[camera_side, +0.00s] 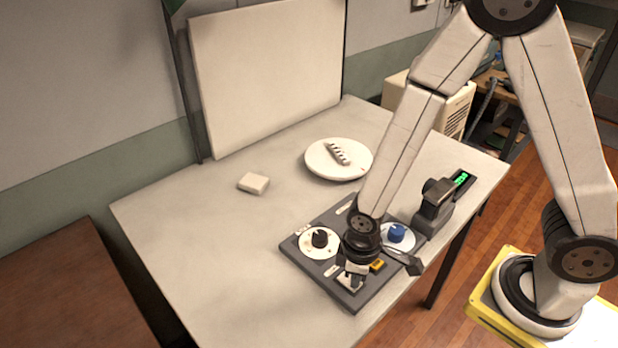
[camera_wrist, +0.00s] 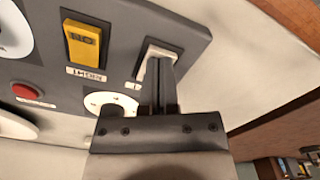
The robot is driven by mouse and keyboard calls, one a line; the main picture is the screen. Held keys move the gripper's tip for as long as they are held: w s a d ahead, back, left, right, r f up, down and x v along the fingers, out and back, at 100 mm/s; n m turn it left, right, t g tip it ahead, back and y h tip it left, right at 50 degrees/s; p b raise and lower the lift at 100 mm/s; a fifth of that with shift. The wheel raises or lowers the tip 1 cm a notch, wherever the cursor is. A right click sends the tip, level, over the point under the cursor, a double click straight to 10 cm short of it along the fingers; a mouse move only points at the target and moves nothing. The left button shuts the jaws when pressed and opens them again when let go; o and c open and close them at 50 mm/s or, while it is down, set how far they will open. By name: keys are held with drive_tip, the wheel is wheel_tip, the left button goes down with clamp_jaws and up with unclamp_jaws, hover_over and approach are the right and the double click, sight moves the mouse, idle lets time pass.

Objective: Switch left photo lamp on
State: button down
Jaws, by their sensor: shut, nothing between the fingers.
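The dark control panel (camera_side: 318,272) lies at the table's front edge. A pale rocker switch (camera_wrist: 153,52) sits in a dark frame at its front corner, and its label is mostly hidden by my fingers. In the side view the pale switch (camera_side: 347,281) is partly covered by my gripper (camera_side: 353,279). Beside it is a yellow rocker (camera_wrist: 83,42) marked ON, with a label that reads RIGHT; it also shows in the side view (camera_side: 377,266). My gripper (camera_wrist: 164,62) is shut and empty, its tips at the pale switch. I cannot tell whether they touch it.
The panel also bears a black knob (camera_side: 320,238), a blue knob (camera_side: 396,232) and a red button (camera_wrist: 27,92). A dark device (camera_side: 435,205) with a green display (camera_side: 461,178) stands to the right. A plate (camera_side: 320,163) and a white block (camera_side: 253,183) lie behind. The table's left is clear.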

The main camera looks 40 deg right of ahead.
drive_tip(key=shift+r, duration=3.45)
drive_tip(key=shift+w+d+r, duration=0.15)
drive_tip(key=shift+d+r, duration=0.05)
drive_tip(key=shift+d, duration=0.15)
drive_tip(key=w+d+r+m+t, duration=0.1)
drive_tip(key=d+r+m, duration=0.1)
drive_tip(key=d, duration=0.3)
drive_tip(key=d+r+m+t, duration=0.1)
drive_tip(key=d+r+m, duration=0.1)
drive_tip(key=d+m, duration=0.2)
drive_tip(key=shift+w+d+r+t, duration=0.25)
drive_tip(key=shift+w+d+t, duration=0.1)
drive_tip(key=shift+d, duration=0.1)
